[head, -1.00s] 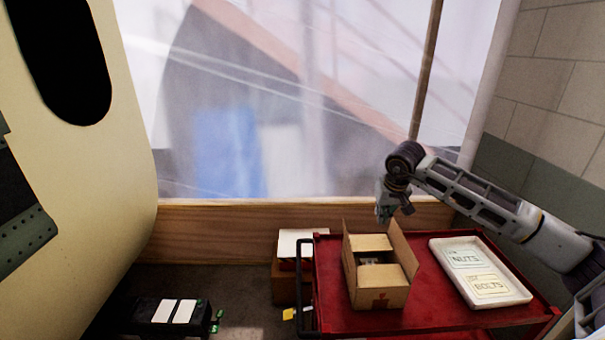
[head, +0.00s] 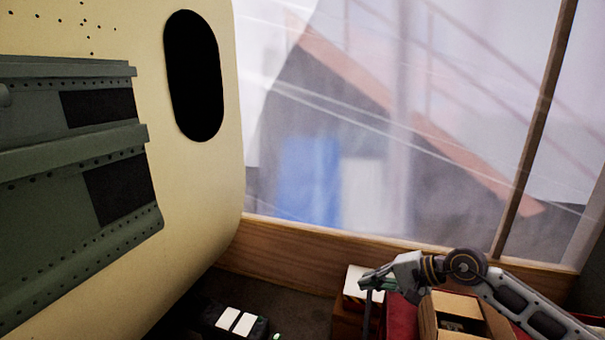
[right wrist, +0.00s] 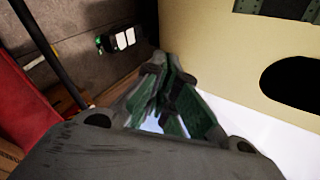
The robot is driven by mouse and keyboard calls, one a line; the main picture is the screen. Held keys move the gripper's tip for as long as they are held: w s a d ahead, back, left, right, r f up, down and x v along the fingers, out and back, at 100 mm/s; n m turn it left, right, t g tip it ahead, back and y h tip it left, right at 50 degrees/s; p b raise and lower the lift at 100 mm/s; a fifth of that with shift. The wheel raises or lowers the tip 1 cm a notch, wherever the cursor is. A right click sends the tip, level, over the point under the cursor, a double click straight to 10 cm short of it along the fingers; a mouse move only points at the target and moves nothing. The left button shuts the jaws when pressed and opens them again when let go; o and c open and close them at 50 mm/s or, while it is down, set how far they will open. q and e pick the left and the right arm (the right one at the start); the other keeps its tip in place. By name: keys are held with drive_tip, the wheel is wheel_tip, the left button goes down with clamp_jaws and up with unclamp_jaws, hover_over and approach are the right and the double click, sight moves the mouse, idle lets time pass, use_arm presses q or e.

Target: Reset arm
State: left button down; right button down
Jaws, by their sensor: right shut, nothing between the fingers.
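My right arm comes in from the lower right of the head view, and its gripper (head: 372,282) hangs in the air in front of the wooden sill, left of the cardboard box. In the right wrist view the gripper's green fingers (right wrist: 166,98) lie close together, shut with nothing between them. My left gripper is in neither view now.
The cream fuselage skin (head: 215,190) with a dark window opening and green ribbed panels fills the left. An open cardboard box (head: 430,318) sits on the red cart (head: 398,318). A black case (head: 212,313) with white pads lies on the floor. A wooden sill (head: 290,258) runs behind.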

drive_tip(key=s+a+r+m+t+y, duration=0.1)
drive_tip(key=a+r+m+t+y, duration=0.5)
drive_tip(key=a+r+m, duration=0.5)
drive_tip(key=w+d+f+m+t+h, duration=0.15)
drive_tip(key=d+m+t+h, duration=0.35)
drive_tip(key=m, duration=0.9)
drive_tip(key=d+f+m+t+h, duration=0.35)
drive_tip(key=d+m+h, duration=0.4)
drive_tip(key=m, duration=0.65)
drive_tip(key=s+d+f+m+g+h, duration=0.35)
drive_tip(key=d+f+m+h, duration=0.2)
drive_tip(key=f+m, duration=0.45)
drive_tip(key=s+a+f+m+g+y, duration=0.2)
drive_tip(key=s+f+m+g, duration=1.1)
drive_tip(key=s+f, duration=0.7)
drive_tip(key=s+f+g, duration=0.1)
drive_tip(key=s+f, duration=0.1)
drive_tip(key=f, duration=1.4)
drive_tip(key=s+f, duration=0.2)
drive_tip(key=f, duration=1.3)
drive_tip(key=s+d+f, duration=0.2)
drive_tip(key=s+f, duration=0.8)
drive_tip(key=s, duration=0.1)
drive_tip(key=s+d+f+g, duration=0.1)
drive_tip(key=s+d+f, duration=0.1)
drive_tip(key=s+f, duration=0.7)
drive_tip(key=shift+s+f+n, duration=0.35)
drive_tip(key=shift+s+n, duration=0.05)
drive_tip(key=shift+s, duration=0.8)
